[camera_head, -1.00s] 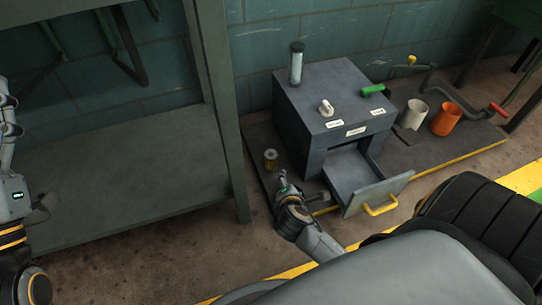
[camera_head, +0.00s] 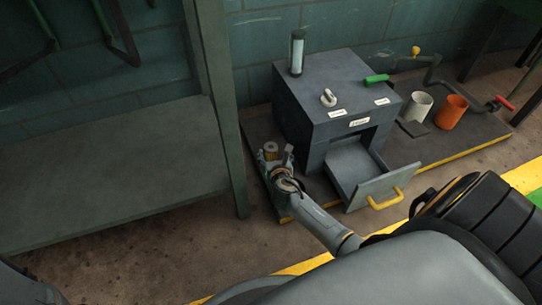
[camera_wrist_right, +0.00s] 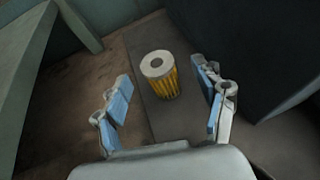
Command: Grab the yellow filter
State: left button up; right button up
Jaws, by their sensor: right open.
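The yellow filter (camera_wrist_right: 166,83) is a small upright ribbed cylinder with a pale ring-shaped top. It stands on the dark platform, and in the head view the filter (camera_head: 271,152) is just beyond my right gripper. My right gripper (camera_wrist_right: 165,98) is open in the right wrist view, its blue-padded fingers spread on either side of the filter, with gaps visible on both sides. In the head view my right gripper (camera_head: 274,160) reaches in from the lower right and partly covers the filter. My left gripper is not in view.
A dark box machine (camera_head: 335,100) with an open drawer (camera_head: 365,180) stands right of the filter. A green table leg (camera_head: 228,130) rises to the left. A white cup (camera_head: 418,107) and an orange cup (camera_head: 451,112) stand further right on the platform (camera_head: 455,157).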

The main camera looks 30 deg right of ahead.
aim_at(271, 147)
jog(key=shift+w+d+f, duration=0.15)
jog(key=shift+w+f, duration=0.05)
jog(key=shift+w, duration=0.15)
jog(key=b+x, duration=0.4)
jog(key=shift+a+f, duration=0.15)
jog(key=shift+a, duration=0.05)
jog(key=shift+w+d+b, duration=0.25)
jog(key=shift+w+b, duration=0.1)
jog(key=shift+w, duration=0.15)
jog(key=c, duration=1.3)
